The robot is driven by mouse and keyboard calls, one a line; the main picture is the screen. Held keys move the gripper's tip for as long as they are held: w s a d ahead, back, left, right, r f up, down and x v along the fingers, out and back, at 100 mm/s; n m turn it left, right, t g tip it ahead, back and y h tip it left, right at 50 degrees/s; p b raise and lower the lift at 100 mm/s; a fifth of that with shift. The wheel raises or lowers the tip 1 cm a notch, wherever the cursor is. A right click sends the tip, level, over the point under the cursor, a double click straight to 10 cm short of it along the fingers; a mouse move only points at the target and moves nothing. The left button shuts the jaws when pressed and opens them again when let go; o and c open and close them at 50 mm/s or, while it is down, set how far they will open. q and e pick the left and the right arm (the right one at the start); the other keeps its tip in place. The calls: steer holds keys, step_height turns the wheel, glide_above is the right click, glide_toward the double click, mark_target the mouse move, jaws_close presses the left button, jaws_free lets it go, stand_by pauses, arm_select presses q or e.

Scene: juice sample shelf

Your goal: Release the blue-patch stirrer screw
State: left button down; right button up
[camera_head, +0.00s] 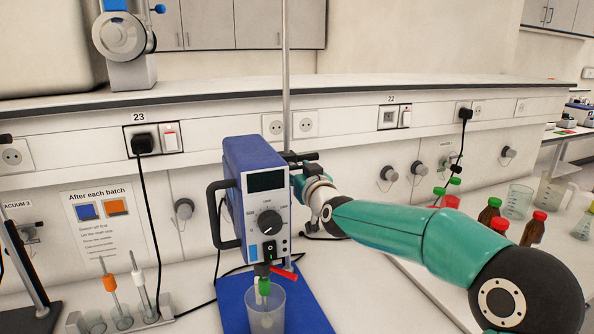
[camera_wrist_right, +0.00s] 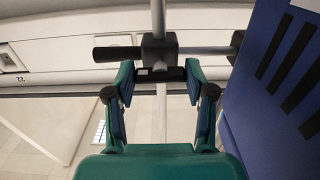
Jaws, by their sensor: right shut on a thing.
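The stirrer (camera_head: 258,195) is a blue box with a dark display and a dial, mounted on a tall metal rod (camera_head: 285,75). A black clamp (camera_wrist_right: 158,52) joins it to the rod, with a black handle (camera_wrist_right: 118,54) to the left. A dark bar-shaped screw head (camera_wrist_right: 160,74) sits just below the clamp. My right gripper (camera_wrist_right: 160,78) is shut on this bar, one finger at each end. In the head view its fingers are mostly hidden behind my wrist, beside the stirrer. My left gripper is out of view.
A clear beaker (camera_head: 266,310) stands under the stirrer on the blue base (camera_head: 307,310). A rack (camera_head: 122,322) with stirring shafts is at left. A sign (camera_head: 103,222) shows blue and orange patches. Brown bottles (camera_head: 533,229) and beakers stand right, past my arm.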

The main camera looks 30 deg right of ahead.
steer(key=shift+n, duration=0.4)
steer(key=n, duration=0.3)
steer(key=shift+n+p, duration=0.4)
steer(key=n, duration=0.4)
steer(key=shift+n+p, duration=0.3)
steer(key=shift+p, duration=0.1)
steer(key=shift+f+n+p, duration=0.15)
steer(key=shift+n+p, duration=0.55)
steer(key=shift+n, duration=3.6)
steer(key=shift+a+f, duration=0.1)
steer(key=o, duration=1)
steer(key=shift+o, duration=0.8)
